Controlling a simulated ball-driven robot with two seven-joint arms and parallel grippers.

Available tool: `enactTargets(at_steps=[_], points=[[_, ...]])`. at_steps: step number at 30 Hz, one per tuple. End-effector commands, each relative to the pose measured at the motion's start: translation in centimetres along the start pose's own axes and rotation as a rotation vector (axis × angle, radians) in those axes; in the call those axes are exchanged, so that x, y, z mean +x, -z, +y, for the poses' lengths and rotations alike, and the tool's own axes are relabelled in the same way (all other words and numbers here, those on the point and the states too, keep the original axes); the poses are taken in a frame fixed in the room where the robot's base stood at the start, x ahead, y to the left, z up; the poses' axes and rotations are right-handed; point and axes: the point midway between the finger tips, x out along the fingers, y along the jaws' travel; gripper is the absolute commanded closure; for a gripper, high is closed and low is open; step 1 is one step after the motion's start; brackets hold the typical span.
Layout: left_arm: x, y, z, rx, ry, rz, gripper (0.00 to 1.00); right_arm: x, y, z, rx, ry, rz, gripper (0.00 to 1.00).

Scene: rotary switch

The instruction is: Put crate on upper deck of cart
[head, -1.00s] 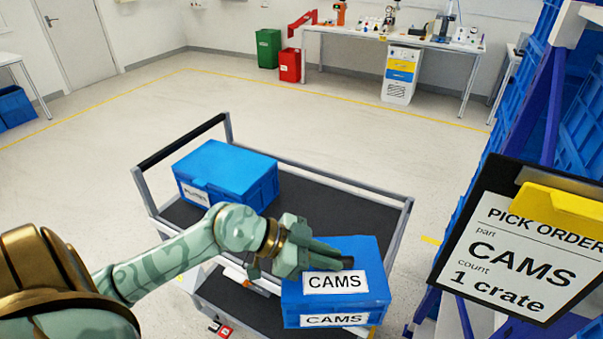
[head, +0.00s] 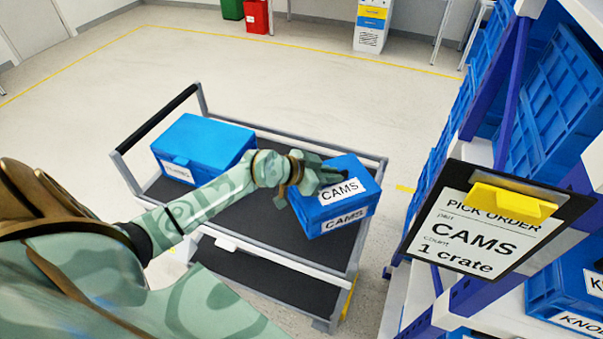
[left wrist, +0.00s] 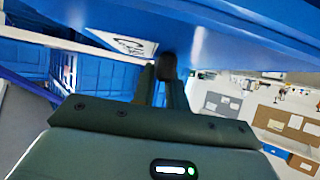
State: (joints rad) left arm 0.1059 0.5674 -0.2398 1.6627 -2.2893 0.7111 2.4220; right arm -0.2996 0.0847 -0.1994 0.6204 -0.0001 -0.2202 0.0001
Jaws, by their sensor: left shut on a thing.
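A blue crate labelled CAMS (head: 345,209) is held at the right part of the cart's upper deck (head: 265,229). It looks tilted, and I cannot tell whether its bottom touches the deck. My left gripper (head: 325,178) is shut on the crate at its top left side. In the left wrist view the crate (left wrist: 235,35) fills the top, with the fingers (left wrist: 165,85) against it. The cart has a dark upper deck, a lower deck (head: 250,282) and a grey frame. My right gripper is not in view.
Another blue crate (head: 205,145) stands on the deck's left part. A shelf rack with blue crates (head: 555,100) and a clipboard reading CAMS, 1 crate (head: 475,235), stands at the right. The middle of the deck is bare. Open floor lies behind the cart.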

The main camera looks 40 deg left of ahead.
Motion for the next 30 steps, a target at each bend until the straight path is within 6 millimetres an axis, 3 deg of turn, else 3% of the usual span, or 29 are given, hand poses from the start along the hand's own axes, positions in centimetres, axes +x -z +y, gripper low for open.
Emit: enactTargets(at_steps=[6, 13, 22, 30], points=[[0.3, -2.6, -4.3, 0.003, 0.005, 0.001, 1.00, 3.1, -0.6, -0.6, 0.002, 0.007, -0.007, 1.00], [1.4, -6.0, -6.9, -0.001, 0.002, 0.001, 1.00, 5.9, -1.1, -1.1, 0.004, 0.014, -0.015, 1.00], [1.8, -7.3, -8.4, 0.001, 0.002, 0.003, 1.00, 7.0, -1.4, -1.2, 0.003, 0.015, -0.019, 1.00], [3.4, -10.4, -8.8, -0.001, 0.000, 0.002, 1.00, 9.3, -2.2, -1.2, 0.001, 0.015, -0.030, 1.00]])
